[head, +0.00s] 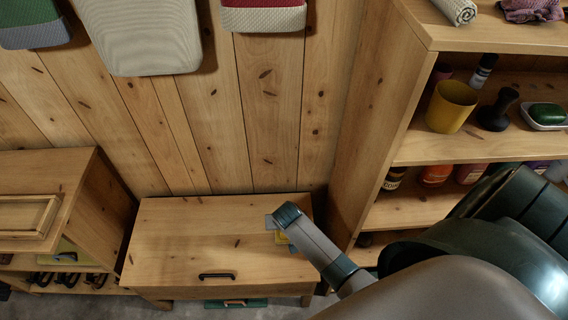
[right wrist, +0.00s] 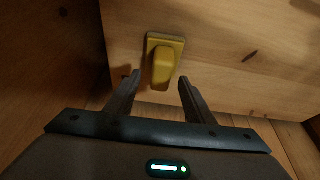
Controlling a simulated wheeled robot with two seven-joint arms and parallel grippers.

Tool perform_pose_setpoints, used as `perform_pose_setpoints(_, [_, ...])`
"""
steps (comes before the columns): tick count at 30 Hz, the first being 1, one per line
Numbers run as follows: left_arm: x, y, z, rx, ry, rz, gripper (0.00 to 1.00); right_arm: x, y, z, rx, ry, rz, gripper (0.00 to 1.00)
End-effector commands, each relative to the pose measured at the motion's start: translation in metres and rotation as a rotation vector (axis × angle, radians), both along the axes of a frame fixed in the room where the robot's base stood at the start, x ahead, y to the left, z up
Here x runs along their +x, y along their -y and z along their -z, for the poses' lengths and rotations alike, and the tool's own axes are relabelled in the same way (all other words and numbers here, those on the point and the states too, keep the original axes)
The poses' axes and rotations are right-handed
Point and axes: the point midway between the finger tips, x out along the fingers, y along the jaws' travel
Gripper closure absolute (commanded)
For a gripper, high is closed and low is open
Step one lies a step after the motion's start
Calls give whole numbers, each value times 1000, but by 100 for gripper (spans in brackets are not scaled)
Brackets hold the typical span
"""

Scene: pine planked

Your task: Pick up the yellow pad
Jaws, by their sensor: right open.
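The yellow pad (right wrist: 164,62) is on a wooden surface in the right wrist view, a flat piece with a raised block on it. In the head view a small yellow patch of it (head: 281,238) shows at the right end of the low cabinet's top, partly hidden by my right arm. My right gripper (right wrist: 158,80) is open, one finger on each side of the pad's near end in the picture. I cannot tell how far the fingertips are from the wood. My left gripper is not in view.
The low cabinet (head: 185,234) has a mostly bare top. A tall shelf (head: 480,150) with a yellow cup (head: 451,106) and bottles stands close on the right. Another cabinet (head: 85,190) stands left.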

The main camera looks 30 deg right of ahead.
Motion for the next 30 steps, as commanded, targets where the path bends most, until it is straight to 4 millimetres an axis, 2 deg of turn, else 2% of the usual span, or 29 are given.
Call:
perform_pose_setpoints(6, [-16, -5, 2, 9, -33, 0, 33, 7, 2, 23, -1, -3, 0, 52])
perform_pose_setpoints(12, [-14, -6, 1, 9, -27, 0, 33, 12, 4, 35, 0, -1, -1, 52])
perform_pose_setpoints(27, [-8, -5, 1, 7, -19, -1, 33, 13, 5, 37, 0, 0, -1, 52])
perform_pose_setpoints(28, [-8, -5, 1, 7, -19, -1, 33, 12, 5, 37, 0, 0, -1, 54])
perform_pose_setpoints(30, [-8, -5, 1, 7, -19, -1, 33, 13, 5, 37, 0, 0, -1, 71])
